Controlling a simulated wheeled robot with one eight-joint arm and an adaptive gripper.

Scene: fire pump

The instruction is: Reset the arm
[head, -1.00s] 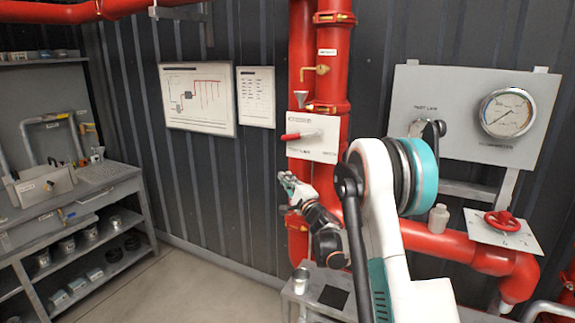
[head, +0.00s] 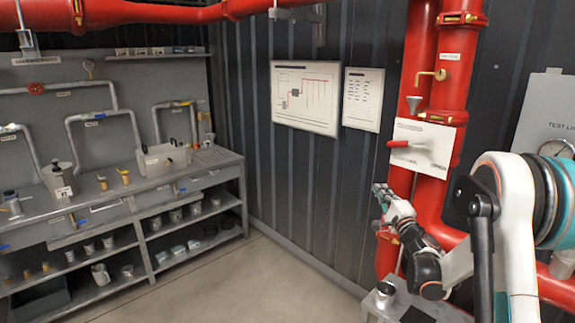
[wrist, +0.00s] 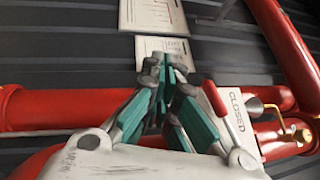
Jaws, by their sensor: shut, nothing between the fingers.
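My gripper (head: 381,190) is raised in front of the red pipes in the head view, left of and a little below the white valve plate (head: 436,150). In the wrist view my gripper (wrist: 166,62) has its teal-padded fingers together with nothing between them. The plate's red lever (head: 400,144) points left. In the wrist view the red lever (wrist: 214,98) lies just right of the fingers, beside the word "CLOSED". I cannot tell from the views how far the fingers are from the plate. My arm is bent at the right of the head view.
A grey workbench (head: 215,172) with pipe fittings and loaded shelves stands at the left. A small stand with a metal cup (head: 385,294) is below my gripper. Red pipes (head: 455,75) rise behind. Open floor (head: 235,285) lies between bench and stand.

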